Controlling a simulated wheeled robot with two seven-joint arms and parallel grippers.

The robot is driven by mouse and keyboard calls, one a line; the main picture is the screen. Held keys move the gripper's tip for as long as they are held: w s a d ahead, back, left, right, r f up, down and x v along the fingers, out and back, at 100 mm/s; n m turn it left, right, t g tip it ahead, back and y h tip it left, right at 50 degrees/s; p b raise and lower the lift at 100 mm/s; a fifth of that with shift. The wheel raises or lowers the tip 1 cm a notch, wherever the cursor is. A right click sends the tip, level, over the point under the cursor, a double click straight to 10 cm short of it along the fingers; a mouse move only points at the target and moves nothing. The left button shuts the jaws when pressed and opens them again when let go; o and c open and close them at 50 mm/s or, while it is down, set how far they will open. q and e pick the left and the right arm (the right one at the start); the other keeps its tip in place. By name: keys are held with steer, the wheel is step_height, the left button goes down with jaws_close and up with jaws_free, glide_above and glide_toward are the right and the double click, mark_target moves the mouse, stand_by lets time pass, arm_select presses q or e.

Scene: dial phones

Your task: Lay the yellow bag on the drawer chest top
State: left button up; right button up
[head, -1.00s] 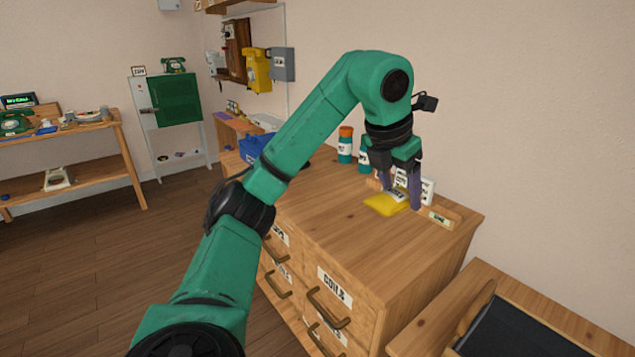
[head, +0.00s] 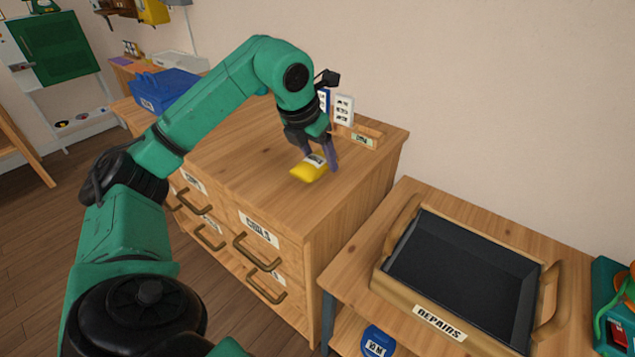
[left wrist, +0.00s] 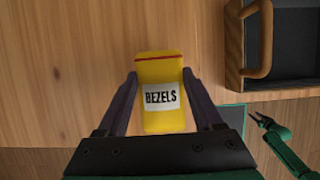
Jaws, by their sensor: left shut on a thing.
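The yellow bag (head: 309,171) has a white label; in the left wrist view the bag (left wrist: 162,123) reads BEZELS and has a red line near its far end. My left gripper (head: 319,164) is shut on it, one finger on each side. The bag is over the right part of the drawer chest top (head: 262,170), at or just above the wood; I cannot tell if it touches. A small green arm with a dark forked tip, apparently my right gripper (left wrist: 262,119), shows at the right of the left wrist view, too small to read.
A card holder (head: 363,138) stands at the chest's back right, with white and blue cards beside it. A blue box (head: 160,90) is at the chest's left end. A REPAIRS tray (head: 460,268) sits on the lower table at right. The chest top's front middle is clear.

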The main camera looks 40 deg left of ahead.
mark_target(319, 186)
arm_select(q)
step_height(319, 186, down, 5)
steer(key=shift+r+b, duration=0.15)
steer(key=shift+b, duration=0.45)
arm_select(e)
steer(key=w, duration=0.3)
steer(key=shift+w+a+r, duration=0.1)
steer(key=shift+a+r, duration=0.05)
steer(key=shift+a, duration=0.2)
steer(key=shift+w, duration=0.1)
arm_select(q)
steer(key=o, duration=1.4)
steer(key=shift+c, duration=0.2)
